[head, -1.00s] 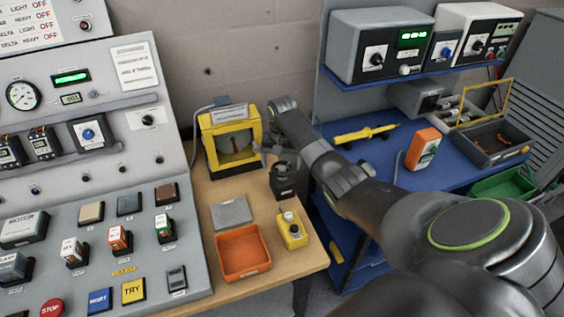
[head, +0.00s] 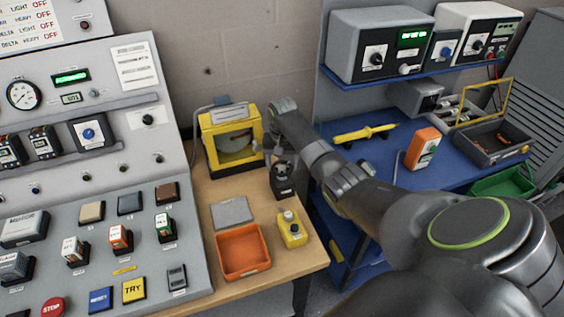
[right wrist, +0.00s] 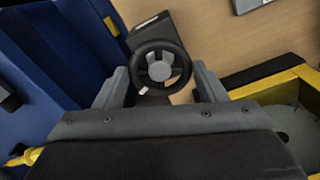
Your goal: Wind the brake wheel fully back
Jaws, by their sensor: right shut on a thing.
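The brake wheel is a black hand wheel with a grey spoked hub, clear in the right wrist view (right wrist: 160,69). In the head view the wheel (head: 285,168) sits on top of a small black stand on the wooden table. A white mark shows low on the wheel's left side in the right wrist view. My right gripper (head: 279,154) is over the wheel and shut on its rim, with one grey finger on each side. Part of the wheel is hidden by the gripper in the head view. My left gripper is not in view.
A yellow-framed box (head: 230,138) with a round disc inside stands just left of the wheel. An orange tray (head: 243,250), a grey plate (head: 232,212) and a yellow button box (head: 292,229) lie in front. A blue bench (head: 370,150) is on the right.

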